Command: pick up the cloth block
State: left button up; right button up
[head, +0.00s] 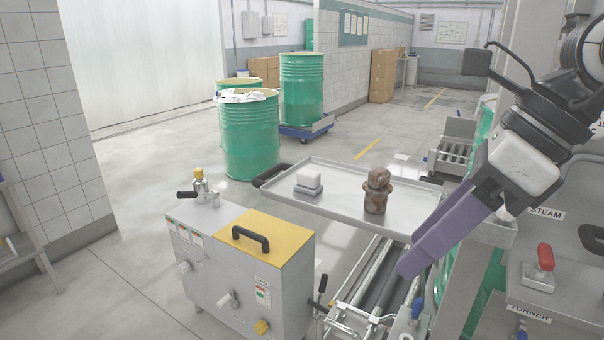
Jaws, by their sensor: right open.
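The cloth block, seen as a small white block (310,175) on a blue-grey lower layer, sits on the left part of a metal tray (335,206). My right gripper (412,264) comes in from the right with long purple fingers pointing down and left. It is open, and its fingers overlap in this view. It is to the right of the cloth block and nearer to me, apart from it. Nothing shows between the fingers. My left gripper is out of view.
A brown lumpy figure-like object (376,192) stands on the tray between the block and my right gripper. A grey machine box with a yellow top (260,235) stands in front left. Rollers (372,280) lie below the tray. Green drums (250,140) stand behind.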

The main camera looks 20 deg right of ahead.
aim_at(308, 180)
jog(key=i, duration=1.25)
